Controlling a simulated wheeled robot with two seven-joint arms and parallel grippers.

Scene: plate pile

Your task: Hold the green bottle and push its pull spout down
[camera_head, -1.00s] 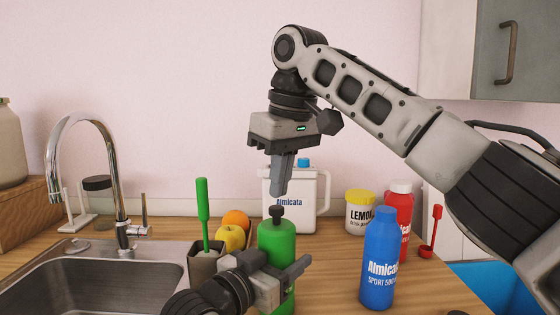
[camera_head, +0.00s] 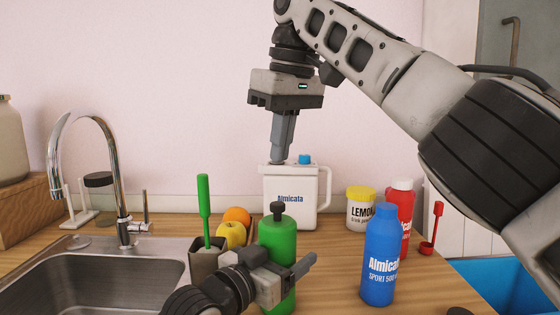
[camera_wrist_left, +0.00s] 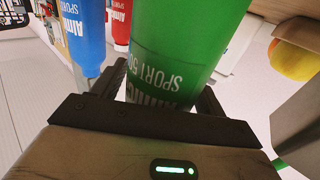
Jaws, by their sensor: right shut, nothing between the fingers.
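The green bottle (camera_head: 276,238) stands upright on the counter right of the sink, its dark pull spout (camera_head: 278,208) on top. My left gripper (camera_head: 290,272) is shut around the bottle's body. In the left wrist view its fingers (camera_wrist_left: 162,88) lie on both sides of the bottle (camera_wrist_left: 185,50). My right gripper (camera_head: 278,161) points down, shut and empty. Its tips show above the spout with a clear gap, in front of the white jug's top. How far the spout is pushed in is hard to tell.
A blue bottle (camera_head: 380,262), a red bottle (camera_head: 403,205) and a yellow-lidded tub (camera_head: 360,210) stand to the right. The white jug (camera_head: 290,203) is behind. A grey holder with a green brush (camera_head: 204,205) and fruit (camera_head: 236,220) are left, beside the sink (camera_head: 100,280).

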